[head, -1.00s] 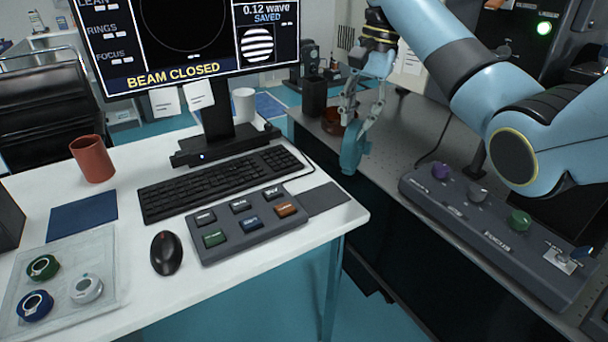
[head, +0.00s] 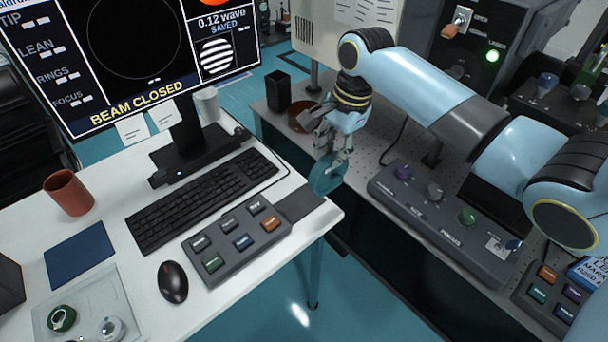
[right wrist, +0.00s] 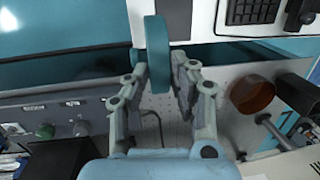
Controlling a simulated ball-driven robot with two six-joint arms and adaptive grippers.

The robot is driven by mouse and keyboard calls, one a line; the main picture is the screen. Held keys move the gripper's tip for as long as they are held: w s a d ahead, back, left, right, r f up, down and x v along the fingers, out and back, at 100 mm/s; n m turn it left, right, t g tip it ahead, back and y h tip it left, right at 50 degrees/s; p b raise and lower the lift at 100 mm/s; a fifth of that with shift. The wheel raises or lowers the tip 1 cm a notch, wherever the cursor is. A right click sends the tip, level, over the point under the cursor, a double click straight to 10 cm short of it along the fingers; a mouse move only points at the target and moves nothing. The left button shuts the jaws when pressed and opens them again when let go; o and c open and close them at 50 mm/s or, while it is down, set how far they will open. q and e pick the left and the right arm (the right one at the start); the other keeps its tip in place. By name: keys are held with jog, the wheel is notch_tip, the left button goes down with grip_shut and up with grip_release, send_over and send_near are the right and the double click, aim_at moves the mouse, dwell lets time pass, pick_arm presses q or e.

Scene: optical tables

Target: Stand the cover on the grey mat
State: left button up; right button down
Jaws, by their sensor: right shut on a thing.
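The cover, a round teal disc (head: 325,175), is in my right gripper (head: 332,150), whose fingers are shut on it. It hangs on edge, just off the right end of the white desk in the head view. In the right wrist view the cover (right wrist: 157,52) stands edge-on between the fingertips (right wrist: 163,78). The grey mat (head: 301,204) lies bare at the desk's right corner, beside the button panel. The cover appears close to the mat but apart from it. My left gripper is not in view.
A keyboard (head: 205,198), a button panel (head: 238,240) and a monitor (head: 150,50) stand on the white desk. An optical table (head: 365,150) at right holds a knob box (head: 440,212), a brown ring-shaped dish (head: 302,115) and a black cup (head: 279,92). A floor gap separates the two.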

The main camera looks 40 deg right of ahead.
jog(key=w+a+f, duration=0.3)
jog(key=a+f, duration=0.1)
jog(key=f, duration=0.3)
jog(key=shift+w, duration=0.2)
jog(key=shift+f, duration=0.2)
jog(key=c, duration=1.1)
grip_release()
